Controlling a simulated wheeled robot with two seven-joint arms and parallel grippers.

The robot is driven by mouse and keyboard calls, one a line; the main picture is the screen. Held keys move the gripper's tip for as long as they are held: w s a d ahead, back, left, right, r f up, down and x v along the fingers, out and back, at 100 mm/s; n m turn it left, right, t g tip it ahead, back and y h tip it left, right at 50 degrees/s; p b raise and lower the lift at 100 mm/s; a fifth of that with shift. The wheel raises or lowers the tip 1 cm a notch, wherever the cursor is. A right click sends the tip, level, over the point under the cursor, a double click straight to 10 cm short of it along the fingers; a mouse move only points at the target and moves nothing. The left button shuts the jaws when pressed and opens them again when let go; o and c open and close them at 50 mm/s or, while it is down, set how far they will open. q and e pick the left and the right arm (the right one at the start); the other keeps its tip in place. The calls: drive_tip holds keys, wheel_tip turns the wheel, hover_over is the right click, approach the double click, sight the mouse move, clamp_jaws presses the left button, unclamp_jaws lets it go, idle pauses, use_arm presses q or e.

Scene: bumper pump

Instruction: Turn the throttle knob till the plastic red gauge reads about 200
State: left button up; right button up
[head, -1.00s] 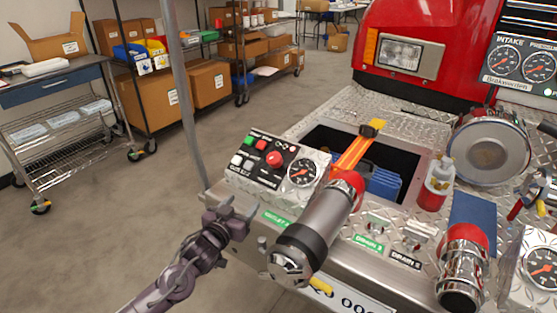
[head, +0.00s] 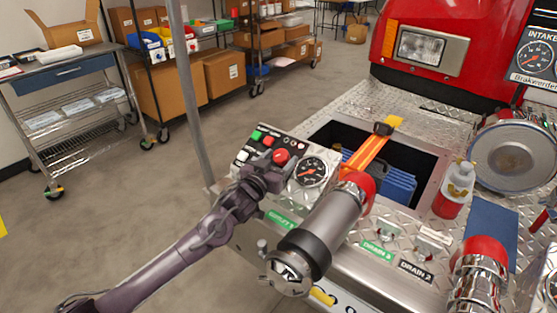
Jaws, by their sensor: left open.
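The control panel (head: 303,189) on the bumper's left side carries a red round knob (head: 281,156), which I take for the throttle knob, and a black-faced gauge (head: 311,172) with a red-orange needle. The gauge's reading is too small to make out. My left gripper (head: 274,167) is open, over the panel just below the red knob and left of the gauge. It hides part of the panel; I cannot tell whether it touches the knob. My right gripper is not in view.
A large metal pipe fitting (head: 318,237) with a red collar stands just right of the panel, close to my left arm. A grey upright pole (head: 188,95) rises behind the panel's left side. Open floor (head: 110,215) lies to the left.

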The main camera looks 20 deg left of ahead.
use_arm(q)
drive_tip(key=c, duration=1)
drive_tip(key=shift+o, duration=0.2)
